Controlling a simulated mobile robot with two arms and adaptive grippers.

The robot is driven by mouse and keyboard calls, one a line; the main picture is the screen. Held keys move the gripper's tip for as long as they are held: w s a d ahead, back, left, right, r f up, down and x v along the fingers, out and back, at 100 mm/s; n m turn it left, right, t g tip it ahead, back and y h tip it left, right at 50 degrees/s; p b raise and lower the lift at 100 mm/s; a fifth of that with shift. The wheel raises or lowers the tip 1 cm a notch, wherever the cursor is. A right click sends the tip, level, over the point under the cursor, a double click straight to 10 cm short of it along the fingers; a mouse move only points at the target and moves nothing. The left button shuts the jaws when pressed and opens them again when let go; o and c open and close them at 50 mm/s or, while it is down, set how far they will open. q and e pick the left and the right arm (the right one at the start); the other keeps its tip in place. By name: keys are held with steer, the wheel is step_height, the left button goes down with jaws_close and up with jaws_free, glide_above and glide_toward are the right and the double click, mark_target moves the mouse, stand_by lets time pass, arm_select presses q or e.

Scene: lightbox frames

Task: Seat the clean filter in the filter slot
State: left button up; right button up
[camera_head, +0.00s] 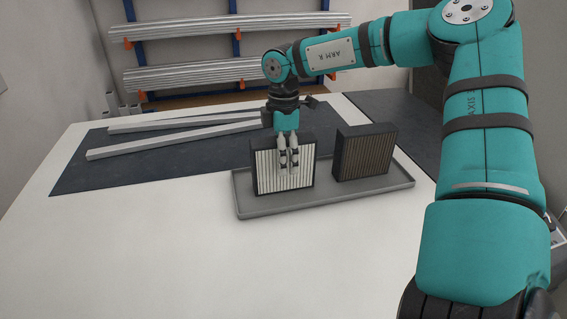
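A filter with pale, clean-looking pleats and a dark frame (265,172) stands upright at the left end of a grey tray (325,203). A second filter with brown, dirty-looking pleats (364,154) stands upright at the right of the same tray. My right gripper (289,168) points down, its fingers in front of the pale filter's pleated face, right of its middle. The fingers are close together. Whether they touch or hold the filter I cannot tell. My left gripper is not in view. No filter slot can be made out.
The tray sits on a white table (150,240), whose front left is clear. Light bars (170,142) lie on a dark mat (190,165) behind the tray. A rack with metal lengths (225,75) stands at the back. My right arm covers the right side.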

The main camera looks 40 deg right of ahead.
steer(key=c, duration=1.3)
